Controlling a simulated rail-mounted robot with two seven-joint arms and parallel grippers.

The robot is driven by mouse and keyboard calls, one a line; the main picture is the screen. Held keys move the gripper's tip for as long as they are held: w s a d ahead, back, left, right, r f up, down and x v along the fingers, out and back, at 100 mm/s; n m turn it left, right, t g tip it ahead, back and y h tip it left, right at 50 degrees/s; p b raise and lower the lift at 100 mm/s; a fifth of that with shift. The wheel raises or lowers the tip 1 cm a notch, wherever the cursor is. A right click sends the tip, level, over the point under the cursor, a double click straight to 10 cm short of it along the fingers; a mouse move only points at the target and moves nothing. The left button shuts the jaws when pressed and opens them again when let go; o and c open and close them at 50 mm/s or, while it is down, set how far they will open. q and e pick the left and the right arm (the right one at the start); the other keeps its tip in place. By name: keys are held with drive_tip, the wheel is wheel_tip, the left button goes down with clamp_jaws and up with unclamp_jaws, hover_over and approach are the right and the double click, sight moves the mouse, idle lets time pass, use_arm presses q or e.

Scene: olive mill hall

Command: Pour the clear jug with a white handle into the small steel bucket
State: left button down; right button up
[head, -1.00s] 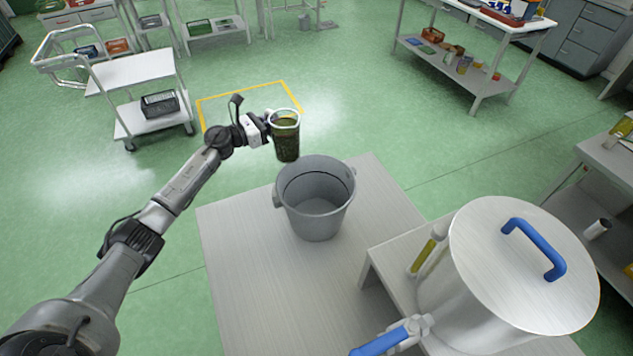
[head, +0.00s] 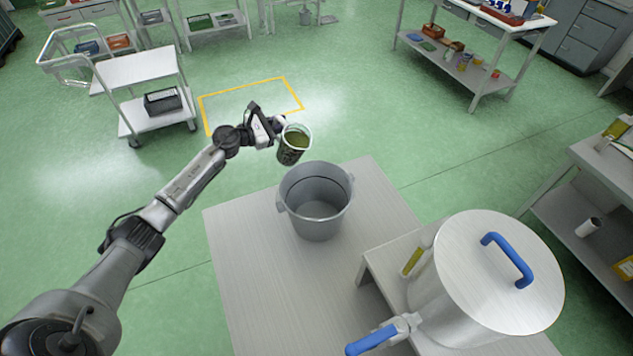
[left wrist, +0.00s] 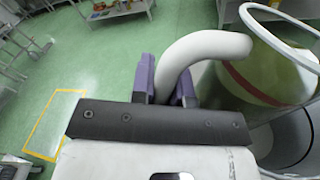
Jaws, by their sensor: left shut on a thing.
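The clear jug (head: 293,146) holds dark green-brown liquid and is tilted in the head view, above and behind the bucket's far left rim. My left gripper (head: 277,127) is shut on its white handle, which also shows between the purple fingers in the left wrist view (left wrist: 205,48). The small steel bucket (head: 316,208) stands upright on a grey table, and its visible inside looks empty. Part of the bucket shows below the jug in the left wrist view (left wrist: 288,140). No stream of liquid is visible. My right gripper is not in view.
A large lidded steel vessel (head: 485,270) with blue handles stands at the right on its own stand. The grey table (head: 250,270) is bare around the bucket. A white trolley (head: 140,70) stands at the back left on open green floor.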

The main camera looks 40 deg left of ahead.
sight(288, 138)
use_arm(q)
drive_tip(key=shift+d+r, duration=0.1)
drive_tip(key=shift+r, duration=0.35)
drive_tip(key=shift+d+r+m+p, duration=0.15)
drive_tip(key=shift+r+m+p, duration=0.15)
drive_tip(key=shift+p, duration=0.25)
drive_tip(key=shift+s+d+m+p, duration=0.1)
drive_tip(key=shift+d+m+p, duration=0.5)
drive_tip(key=shift+p, duration=0.25)
drive_tip(key=shift+d+m+y+p, duration=0.2)
drive_tip(key=shift+m+y+p, duration=0.1)
drive_tip(key=shift+m+p, duration=0.15)
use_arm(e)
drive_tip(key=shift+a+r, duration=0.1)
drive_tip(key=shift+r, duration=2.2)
use_arm(q)
drive_tip(key=shift+d+p, duration=0.15)
drive_tip(key=shift+p, duration=0.15)
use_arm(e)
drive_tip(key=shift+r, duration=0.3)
use_arm(q)
drive_tip(key=shift+d+m+p, duration=0.15)
drive_tip(key=shift+m+p, duration=0.25)
drive_tip(key=shift+m, duration=0.15)
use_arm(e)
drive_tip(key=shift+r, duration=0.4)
use_arm(q)
drive_tip(key=shift+d+f, duration=0.1)
drive_tip(key=shift+f, duration=0.2)
